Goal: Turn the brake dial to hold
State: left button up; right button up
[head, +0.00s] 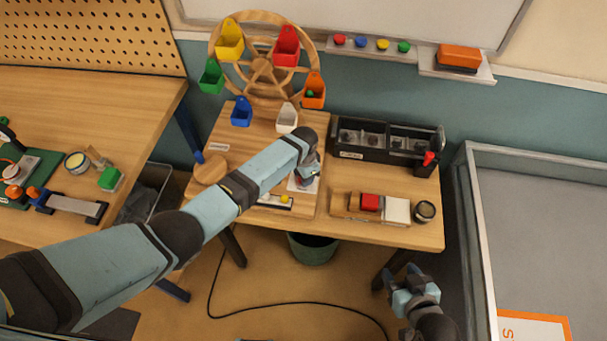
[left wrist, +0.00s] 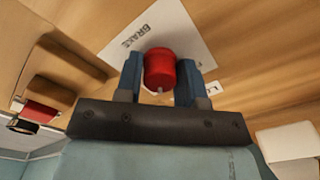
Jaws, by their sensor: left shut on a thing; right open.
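The brake dial (left wrist: 160,68) is a red round knob in the left wrist view. It stands on a white plate (left wrist: 172,28) marked BRAKE, on the wooden base. My left gripper (head: 305,180) is shut on the dial, with one blue finger at each side of it. In the head view my left gripper and arm hide the dial, and only part of its white plate (head: 296,186) shows. A small pale mark is at the dial's near edge; which plate setting it points to I cannot tell. My right gripper (head: 402,283) is open and empty, low in front of the table.
A wooden wheel (head: 262,70) with several coloured buckets stands behind my left gripper. A slider with a yellow knob (head: 285,199) lies close in front of it. To the right are a black toolbox (head: 375,155), a wooden tray (head: 345,205) and a round tin (head: 425,211).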

pick_arm(q)
jog(key=o, duration=0.9)
jog(key=shift+r, duration=0.1)
notch_tip(320, 180, up, 14)
jog(key=shift+f, duration=0.15)
